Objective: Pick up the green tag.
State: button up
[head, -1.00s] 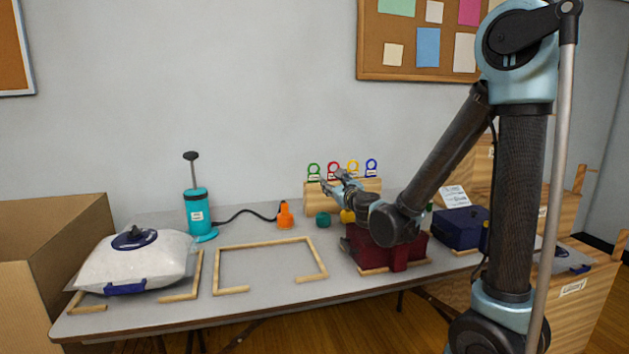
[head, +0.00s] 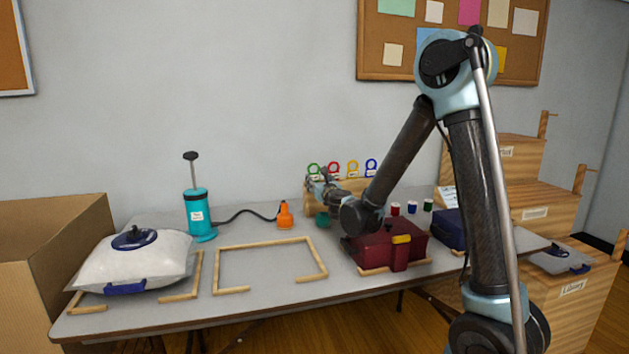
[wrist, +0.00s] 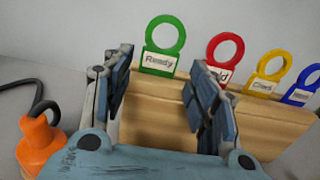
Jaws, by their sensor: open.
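The green tag (wrist: 163,47) has a ring top and a base with a white label reading "Ready". It stands upright in a wooden rack (wrist: 258,118), at the rack's left end. In the head view the green tag (head: 313,169) shows at the back of the table, partly behind my gripper. My gripper (wrist: 158,75) is open and empty. In the wrist view the green tag appears between the two fingers, beyond their tips. I cannot tell the exact gap. In the head view my gripper (head: 316,180) is just in front of the rack's left end.
A red tag (wrist: 225,48), a yellow tag (wrist: 268,70) and a blue tag (wrist: 302,86) stand to the right in the rack. An orange nozzle (head: 284,215) is left of it. A dark red case (head: 375,247) lies below my forearm. A teal pump (head: 199,213) stands left.

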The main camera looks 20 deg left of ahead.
aim_at(314, 176)
jog(key=shift+x, duration=3.3)
jog(key=c, duration=0.6)
